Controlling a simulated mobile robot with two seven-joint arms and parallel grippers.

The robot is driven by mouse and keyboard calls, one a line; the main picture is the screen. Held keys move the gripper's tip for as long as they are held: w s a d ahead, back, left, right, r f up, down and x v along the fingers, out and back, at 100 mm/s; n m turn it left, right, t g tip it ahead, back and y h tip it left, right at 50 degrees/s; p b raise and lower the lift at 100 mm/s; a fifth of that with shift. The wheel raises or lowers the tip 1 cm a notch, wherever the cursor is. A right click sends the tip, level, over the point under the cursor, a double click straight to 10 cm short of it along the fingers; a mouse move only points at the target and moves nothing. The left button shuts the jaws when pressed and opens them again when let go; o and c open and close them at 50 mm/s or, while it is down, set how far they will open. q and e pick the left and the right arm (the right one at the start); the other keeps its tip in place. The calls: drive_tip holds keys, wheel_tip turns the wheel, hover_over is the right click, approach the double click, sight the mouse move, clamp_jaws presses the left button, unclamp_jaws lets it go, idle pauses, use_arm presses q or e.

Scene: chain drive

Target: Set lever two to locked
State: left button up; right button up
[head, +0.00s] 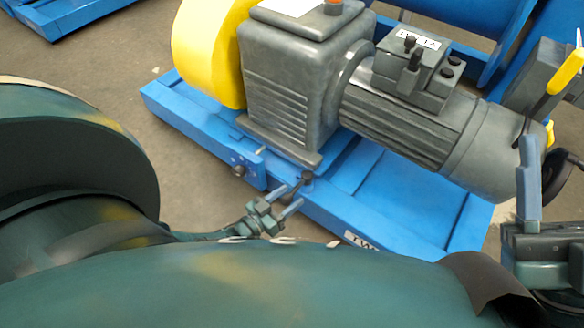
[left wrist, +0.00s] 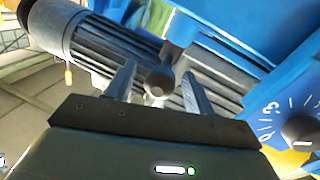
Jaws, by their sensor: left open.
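The lever, a dark stem with a round knob (head: 307,177), stands at the near edge of the blue base (head: 405,232). A white label (head: 360,241) on the base seems to read TWO. My left gripper (head: 293,195) is open, just below and left of the knob. In the left wrist view the knob (left wrist: 157,82) shows between the open fingers (left wrist: 158,92), with gaps on both sides. I cannot tell which position the lever marks. Part of what seems to be my right gripper (head: 530,190) shows at the right edge, with one finger visible.
A grey gearbox and finned motor (head: 400,125) stand over the base, with a yellow guard (head: 208,50) at left. A numbered dial (left wrist: 300,130) is close at right in the left wrist view. A yellow-handled lever (head: 566,72) is at the far right.

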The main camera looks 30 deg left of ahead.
use_arm(q)
drive_tip(key=shift+x, duration=1)
clamp_jaws()
